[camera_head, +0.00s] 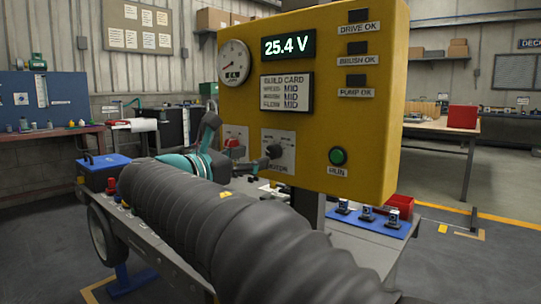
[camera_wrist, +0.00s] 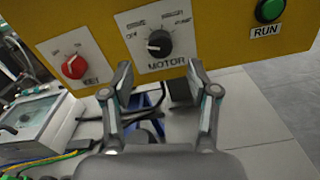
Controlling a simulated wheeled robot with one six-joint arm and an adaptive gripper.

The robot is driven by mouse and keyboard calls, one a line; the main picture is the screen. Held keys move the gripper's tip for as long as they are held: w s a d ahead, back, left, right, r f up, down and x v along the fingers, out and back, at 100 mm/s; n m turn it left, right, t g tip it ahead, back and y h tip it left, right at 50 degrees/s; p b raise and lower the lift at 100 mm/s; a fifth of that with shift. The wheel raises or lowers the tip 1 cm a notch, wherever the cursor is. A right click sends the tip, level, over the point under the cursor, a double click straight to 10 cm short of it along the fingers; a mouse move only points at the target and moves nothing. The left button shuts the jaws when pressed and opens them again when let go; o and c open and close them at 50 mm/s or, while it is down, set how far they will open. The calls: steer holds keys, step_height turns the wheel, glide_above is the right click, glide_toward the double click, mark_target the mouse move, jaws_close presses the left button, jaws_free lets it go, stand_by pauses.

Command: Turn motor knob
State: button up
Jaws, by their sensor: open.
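The black motor knob (camera_wrist: 159,43) sits on a white plate labelled MOTOR on the yellow panel (camera_head: 300,20). In the wrist view its light pointer mark lies toward the left. In the head view the knob (camera_head: 274,152) is small and low on the panel. My gripper (camera_wrist: 160,76) is open and empty, with its two fingertips apart below the knob in the wrist view. No contact with the knob shows. In the head view my arm covers much of the area below the panel, and the fingers cannot be made out clearly.
A red key switch (camera_wrist: 75,67) is left of the motor plate, and a green RUN button (camera_wrist: 270,10) is at the right. The panel also carries a round gauge (camera_head: 233,62) and a display (camera_head: 288,46) reading 25.4 V. A blue tray (camera_head: 372,222) lies below right.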

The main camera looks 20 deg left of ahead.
mark_target(270, 153)
steer(key=x, duration=0.6)
steer(key=shift+w+d, duration=0.15)
steer(key=shift+w, duration=0.2)
jaws_close()
